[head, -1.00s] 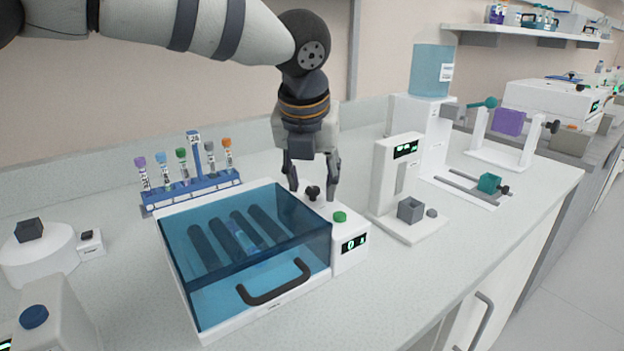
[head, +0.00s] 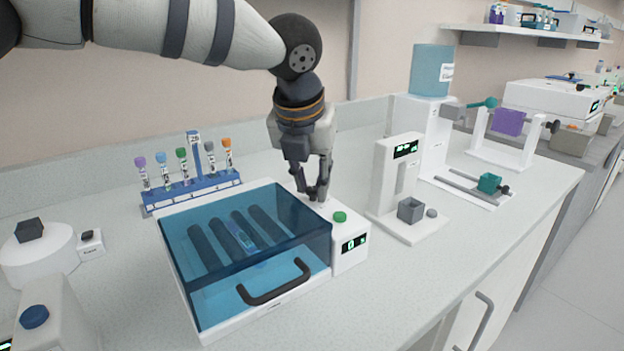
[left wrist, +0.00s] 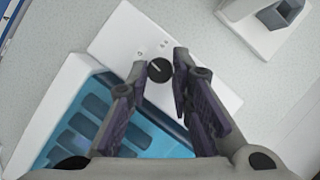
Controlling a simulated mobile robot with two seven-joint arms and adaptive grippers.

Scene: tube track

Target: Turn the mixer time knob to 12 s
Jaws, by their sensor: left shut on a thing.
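The mixer (head: 190,290) is a white box with a clear blue lid over dark rollers, and a tube lies on them. Its right-hand panel has a green button (head: 340,216) and a small lit display (head: 354,244) whose digit looks like 0. The black round time knob (left wrist: 159,70) with a pale pointer line sits on the panel top, seen best in the left wrist view. My left gripper (head: 314,196) points down and is shut on the knob, its fingers on either side; it also shows in the left wrist view (left wrist: 160,66). The fingers mostly hide the knob in the head view.
A blue rack (head: 195,192) of capped tubes stands behind the mixer. A white instrument (head: 390,185) with a small grey cup is close on the right. Another white device (head: 40,262) stands at the left. The front counter is clear.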

